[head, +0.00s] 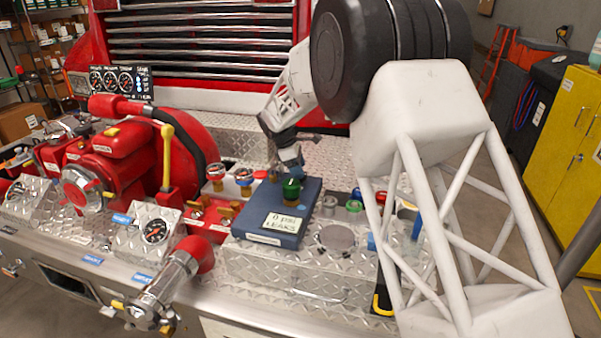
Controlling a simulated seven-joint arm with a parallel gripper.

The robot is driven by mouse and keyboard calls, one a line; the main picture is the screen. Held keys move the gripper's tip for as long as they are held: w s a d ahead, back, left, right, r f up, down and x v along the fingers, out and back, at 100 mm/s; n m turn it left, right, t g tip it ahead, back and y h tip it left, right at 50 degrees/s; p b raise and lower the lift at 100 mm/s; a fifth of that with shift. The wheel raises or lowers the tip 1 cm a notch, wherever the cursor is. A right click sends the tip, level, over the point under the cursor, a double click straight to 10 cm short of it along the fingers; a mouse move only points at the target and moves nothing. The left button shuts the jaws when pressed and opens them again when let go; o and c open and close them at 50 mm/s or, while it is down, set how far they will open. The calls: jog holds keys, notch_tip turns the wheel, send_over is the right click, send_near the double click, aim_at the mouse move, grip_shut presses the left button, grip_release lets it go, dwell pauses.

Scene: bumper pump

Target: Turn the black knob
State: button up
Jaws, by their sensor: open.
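I cannot pick out a black knob with certainty; it may be hidden behind my arm or too small to tell. My gripper (284,166) points down over the back of a blue box (265,222) labelled "0 PSI LEAKS". It is open, and its fingertips are just above and behind a dark green knob (291,188) on that box. I cannot tell whether they touch anything. More small knobs, one with a green top (354,206), stand to the right, partly behind my arm.
The diamond-plate bumper (290,270) carries a red pump (100,165) with a yellow lever (167,150), a pressure gauge (155,231) and a hose outlet (165,290) at left. The truck grille (200,45) is behind. A yellow cabinet (565,150) stands at far right.

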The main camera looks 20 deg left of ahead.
jog(key=shift+x, duration=0.95)
jog(key=c, duration=0.9)
